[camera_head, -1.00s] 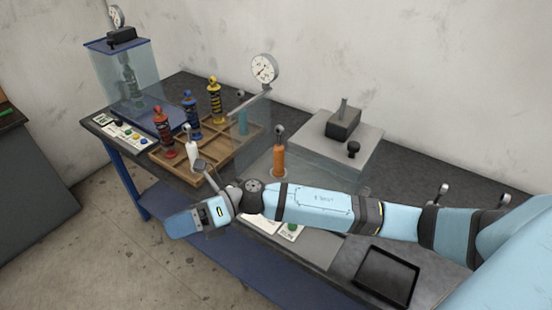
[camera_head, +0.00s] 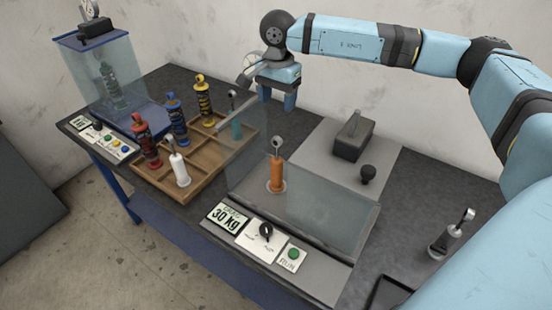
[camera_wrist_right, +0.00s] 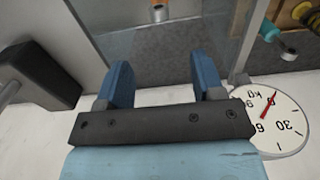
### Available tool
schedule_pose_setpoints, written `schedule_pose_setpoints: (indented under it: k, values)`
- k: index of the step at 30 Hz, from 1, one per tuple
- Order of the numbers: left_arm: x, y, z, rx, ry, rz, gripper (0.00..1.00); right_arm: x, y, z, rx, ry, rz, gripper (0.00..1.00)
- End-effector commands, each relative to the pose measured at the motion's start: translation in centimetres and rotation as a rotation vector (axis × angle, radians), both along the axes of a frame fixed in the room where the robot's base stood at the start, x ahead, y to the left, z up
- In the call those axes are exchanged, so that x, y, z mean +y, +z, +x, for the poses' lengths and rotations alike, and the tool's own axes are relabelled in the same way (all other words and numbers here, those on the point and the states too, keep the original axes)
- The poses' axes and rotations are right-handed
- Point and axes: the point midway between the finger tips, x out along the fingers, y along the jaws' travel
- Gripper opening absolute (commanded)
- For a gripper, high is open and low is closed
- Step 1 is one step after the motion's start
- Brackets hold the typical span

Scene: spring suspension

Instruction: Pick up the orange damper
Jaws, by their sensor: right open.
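The orange damper (camera_head: 276,175) stands upright on the test rig's plate, behind or within a clear panel (camera_head: 310,205), with a grey eyelet on top. In the right wrist view a small orange and grey end (camera_wrist_right: 160,12) at the top edge looks like this damper. My right gripper (camera_head: 277,100) is open and empty, above and behind the damper, in front of the dial gauge. Its two blue fingers (camera_wrist_right: 163,80) stand apart in the right wrist view. My left gripper is not in view.
A wooden tray (camera_head: 205,190) left of the damper holds red, blue, yellow, white and teal dampers. The gauge (camera_wrist_right: 268,120) is close beside my right gripper. A grey block with a dark clamp (camera_head: 352,138) stands right. A control panel (camera_head: 258,240) lies in front.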

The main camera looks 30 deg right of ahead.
Motion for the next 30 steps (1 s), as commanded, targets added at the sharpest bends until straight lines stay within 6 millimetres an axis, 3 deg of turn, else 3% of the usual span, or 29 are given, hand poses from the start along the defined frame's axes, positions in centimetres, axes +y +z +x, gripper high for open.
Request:
schedule_pose_setpoints:
  k: [5, 12, 19, 30]
  values:
    - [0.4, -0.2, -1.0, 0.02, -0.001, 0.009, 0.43, -0.3, -1.6, 0.0, 0.003, 0.0, -0.011, 0.62]
    - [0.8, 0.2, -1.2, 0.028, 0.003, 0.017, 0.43, -0.2, -6.3, 0.0, 0.003, 0.0, -0.009, 0.62]
    - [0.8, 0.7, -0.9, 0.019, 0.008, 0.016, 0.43, -0.2, -8.5, 0.0, 0.0, 0.0, -0.008, 0.62]
    - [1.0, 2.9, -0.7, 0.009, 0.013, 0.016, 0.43, 0.2, -13.0, 0.0, 0.001, -0.001, -0.008, 0.62]
